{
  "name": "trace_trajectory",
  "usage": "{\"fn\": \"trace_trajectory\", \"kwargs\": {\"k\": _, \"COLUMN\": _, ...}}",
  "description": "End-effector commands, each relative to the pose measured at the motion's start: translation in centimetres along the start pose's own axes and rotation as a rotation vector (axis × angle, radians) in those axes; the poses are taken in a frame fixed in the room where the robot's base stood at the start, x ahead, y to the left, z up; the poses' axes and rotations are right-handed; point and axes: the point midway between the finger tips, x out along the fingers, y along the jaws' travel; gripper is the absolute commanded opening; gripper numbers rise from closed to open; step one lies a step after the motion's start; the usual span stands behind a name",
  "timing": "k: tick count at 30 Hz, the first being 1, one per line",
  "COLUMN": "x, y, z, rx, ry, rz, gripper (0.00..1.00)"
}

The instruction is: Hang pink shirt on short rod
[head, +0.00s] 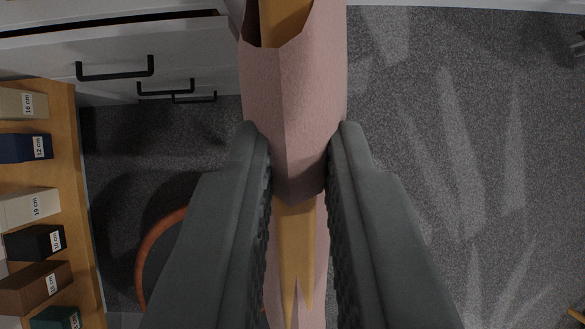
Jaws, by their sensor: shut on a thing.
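The pink shirt (292,95) runs from the top to the bottom of the head view, between the two dark grey fingers. My gripper (299,140) is shut on the shirt. A yellow-tan, wood-like piece (294,240) shows inside the shirt below the fingertips and again at the top; it may be a hanger. The fingers hide part of the shirt's sides. No rod can be made out in this view.
White drawers (170,45) with black handles stand at the upper left. A wooden shelf (85,200) with several labelled boxes is at the left edge. An orange-rimmed round thing (150,245) is at the lower left. Open grey carpet (470,160) lies to the right.

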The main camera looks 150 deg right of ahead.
Motion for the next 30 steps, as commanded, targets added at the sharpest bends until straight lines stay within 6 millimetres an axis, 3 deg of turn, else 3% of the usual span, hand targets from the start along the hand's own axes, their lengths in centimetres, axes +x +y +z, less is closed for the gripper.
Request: {"fn": "trace_trajectory", "kwargs": {"k": 30, "x": 2.9, "y": -0.2, "z": -4.8, "rx": -0.002, "ry": -0.003, "rz": -0.003, "gripper": 0.0}}
